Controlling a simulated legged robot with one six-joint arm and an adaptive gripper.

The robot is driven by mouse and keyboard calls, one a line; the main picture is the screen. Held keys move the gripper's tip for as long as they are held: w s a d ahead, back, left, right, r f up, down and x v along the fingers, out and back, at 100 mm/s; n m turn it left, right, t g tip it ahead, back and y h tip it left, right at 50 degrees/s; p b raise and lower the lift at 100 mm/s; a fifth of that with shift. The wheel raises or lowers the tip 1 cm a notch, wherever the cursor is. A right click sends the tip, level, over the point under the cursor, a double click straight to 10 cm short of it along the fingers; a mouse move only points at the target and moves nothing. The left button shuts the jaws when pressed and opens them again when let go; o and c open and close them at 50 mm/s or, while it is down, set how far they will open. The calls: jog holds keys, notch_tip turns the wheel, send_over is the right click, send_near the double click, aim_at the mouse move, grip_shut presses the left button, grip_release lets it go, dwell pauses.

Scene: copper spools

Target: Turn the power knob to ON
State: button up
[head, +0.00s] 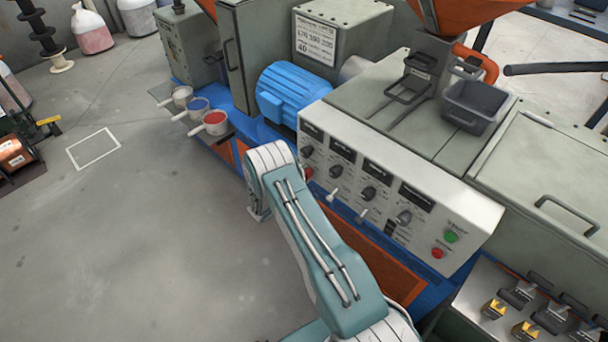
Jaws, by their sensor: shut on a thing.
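The control panel (470,207) is a pale sloped face on the grey-green machine. My teal and white arm reaches up to the panel's left end and bends down there. My gripper is hidden behind the arm, so its jaws and any contact with the panel do not show.
A green button (451,237) and a red button (437,253) sit at the panel's right. A blue motor (292,93) stands behind its left end. Several small pots, one holding red (214,120), stand at the left. The grey floor (130,240) is mostly clear.

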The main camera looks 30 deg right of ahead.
jog(key=m, duration=0.5)
jog(key=shift+d, duration=0.1)
jog(key=shift+s+m, duration=0.1)
jog(key=shift+m, duration=0.2)
dwell(0.4)
jog(key=o, duration=1.1)
jog(key=shift+d, duration=0.15)
jog(key=shift+o, duration=0.2)
jog(key=v, duration=1.2)
